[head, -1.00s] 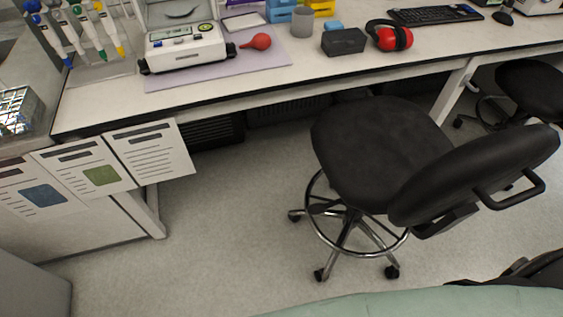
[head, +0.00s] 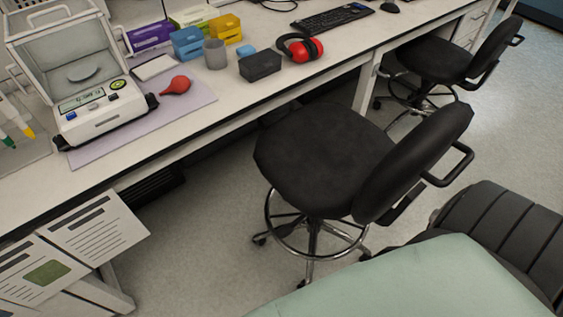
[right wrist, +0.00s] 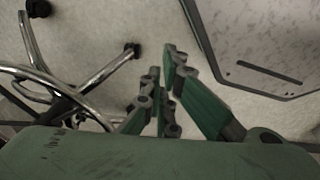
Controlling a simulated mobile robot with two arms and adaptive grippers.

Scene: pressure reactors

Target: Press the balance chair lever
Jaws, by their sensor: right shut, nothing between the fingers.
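The balance chair (head: 322,155) is black, with a round seat, a backrest on the right and a chrome foot ring. It stands in front of the bench that bears the balance (head: 92,90). A small dark paddle below the left side of its seat looks like the lever (head: 287,229); it is partly hidden by the seat and ring. In the right wrist view my right gripper (right wrist: 163,72) is shut and empty above the floor, beside a chrome chair base (right wrist: 80,95) with casters. No lever is discernible there. My left gripper is not in view.
The bench edge (head: 170,142) runs behind the chair. A second black chair (head: 436,58) stands at the back right. Paper sheets (head: 98,228) stick out at lower left. A grey panel (right wrist: 265,40) is close at right in the right wrist view. Floor left of the chair is clear.

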